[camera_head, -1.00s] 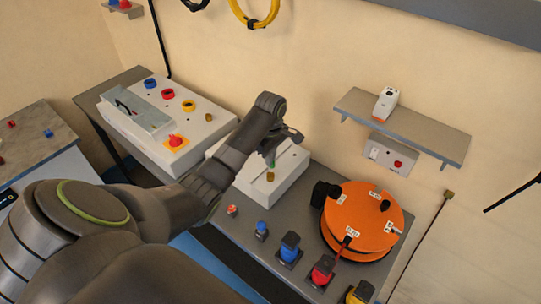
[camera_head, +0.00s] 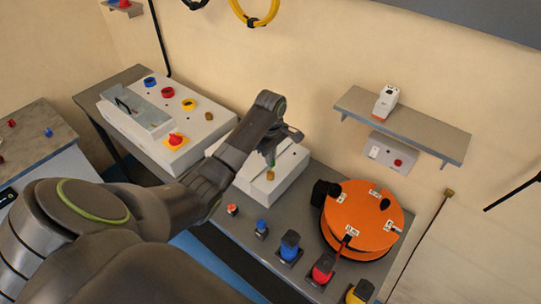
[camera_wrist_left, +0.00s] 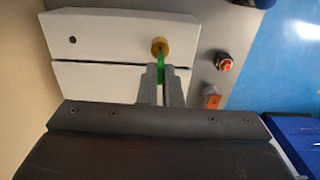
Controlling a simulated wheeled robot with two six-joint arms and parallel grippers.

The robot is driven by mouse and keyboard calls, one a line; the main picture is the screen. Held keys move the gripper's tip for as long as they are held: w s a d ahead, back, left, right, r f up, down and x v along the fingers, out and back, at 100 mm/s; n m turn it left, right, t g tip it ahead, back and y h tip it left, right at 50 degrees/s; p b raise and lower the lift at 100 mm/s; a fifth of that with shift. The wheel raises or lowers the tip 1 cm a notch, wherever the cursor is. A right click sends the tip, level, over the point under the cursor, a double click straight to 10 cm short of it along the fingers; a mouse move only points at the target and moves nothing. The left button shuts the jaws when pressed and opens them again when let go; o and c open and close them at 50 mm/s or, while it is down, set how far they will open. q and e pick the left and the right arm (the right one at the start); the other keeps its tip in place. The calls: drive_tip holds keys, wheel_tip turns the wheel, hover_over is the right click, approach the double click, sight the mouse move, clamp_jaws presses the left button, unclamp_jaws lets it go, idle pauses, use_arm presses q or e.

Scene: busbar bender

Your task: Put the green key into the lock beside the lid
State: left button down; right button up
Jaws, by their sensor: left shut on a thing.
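My left gripper (camera_head: 277,147) is shut on the green key (camera_head: 271,159) over a white box (camera_head: 287,180). The key points down, just above or touching the brass lock (camera_head: 270,175) on the box top; I cannot tell whether its tip is inside. In the left wrist view the green key (camera_wrist_left: 161,73) shows between the two fingers (camera_wrist_left: 161,85), in line with the round brass lock (camera_wrist_left: 160,47). A seam runs across the white box beside the lock. My right gripper is not in view.
An orange round device (camera_head: 362,222) stands right of the white box. Red, blue and yellow switches (camera_head: 290,247) line the bench's front edge. A control box (camera_head: 165,120) with buttons and a grey handled panel stands at left. A shelf (camera_head: 405,125) hangs on the wall.

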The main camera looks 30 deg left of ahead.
use_arm(q)
drive_tip(key=shift+f, duration=1.65)
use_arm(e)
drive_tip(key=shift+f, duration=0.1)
use_arm(q)
drive_tip(key=c, duration=1.5)
unclamp_jaws()
drive_tip(key=shift+r, duration=0.1)
